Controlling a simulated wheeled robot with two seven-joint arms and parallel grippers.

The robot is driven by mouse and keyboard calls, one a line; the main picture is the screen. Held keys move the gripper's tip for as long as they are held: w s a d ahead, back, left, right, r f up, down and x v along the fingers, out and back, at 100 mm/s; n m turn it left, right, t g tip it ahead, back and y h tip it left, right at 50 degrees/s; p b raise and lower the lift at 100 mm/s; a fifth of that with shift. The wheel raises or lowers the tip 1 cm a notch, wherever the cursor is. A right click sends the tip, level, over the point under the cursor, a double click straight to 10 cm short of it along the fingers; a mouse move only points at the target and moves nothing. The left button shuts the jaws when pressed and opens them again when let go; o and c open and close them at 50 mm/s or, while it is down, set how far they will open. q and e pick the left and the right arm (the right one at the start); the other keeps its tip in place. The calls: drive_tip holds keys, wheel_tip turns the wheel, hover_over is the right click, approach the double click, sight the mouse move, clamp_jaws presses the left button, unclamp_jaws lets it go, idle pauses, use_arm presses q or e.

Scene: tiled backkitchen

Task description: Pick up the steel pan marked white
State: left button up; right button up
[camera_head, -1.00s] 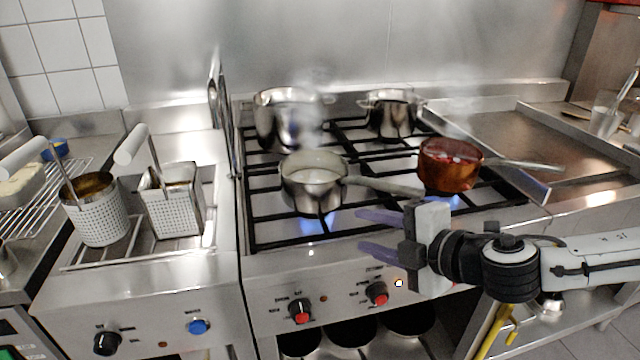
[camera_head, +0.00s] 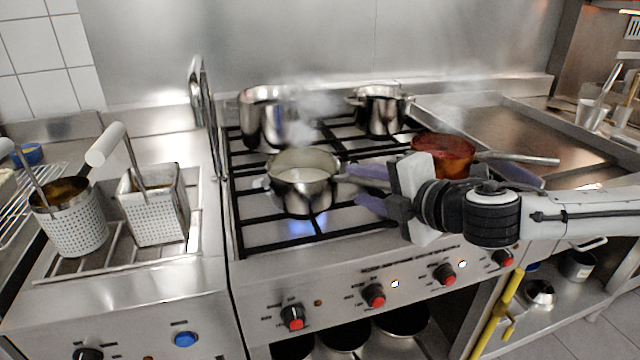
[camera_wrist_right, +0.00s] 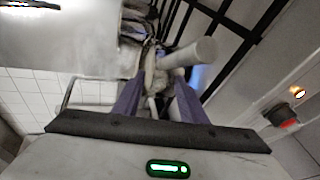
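The steel pan (camera_head: 303,193) with pale white contents stands on the front left burner, over a blue flame. Its handle (camera_head: 342,179) points right toward my right gripper. My right gripper (camera_head: 357,187) has its two purple fingers apart, close to the handle, and they hide part of it. In the right wrist view the light handle end (camera_wrist_right: 198,52) shows just beyond the fingertips (camera_wrist_right: 155,85). I cannot tell whether the handle lies between the fingers; they are not shut on it. My left gripper is not in view.
A copper pan (camera_head: 443,152) with red contents sits just behind my right gripper, its handle pointing right. Two steel pots (camera_head: 267,118) (camera_head: 381,110) stand on the back burners, with steam nearby. Fryer baskets (camera_head: 156,205) stand left. Red knobs (camera_head: 374,295) line the stove front.

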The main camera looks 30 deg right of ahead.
sight(350, 179)
drive_tip(key=shift+d+p+x, duration=0.2)
drive_tip(key=shift+p+x, duration=0.2)
drive_tip(key=shift+x, duration=0.65)
drive_tip(key=shift+d+p+x, duration=0.15)
drive_tip(key=shift+p+x, duration=0.2)
drive_tip(key=shift+x, duration=0.65)
drive_tip(key=shift+w+a+f, duration=0.1)
drive_tip(key=shift+w+f, duration=0.15)
drive_tip(key=shift+w, duration=0.35)
clamp_jaws()
drive_tip(key=shift+r, duration=0.2)
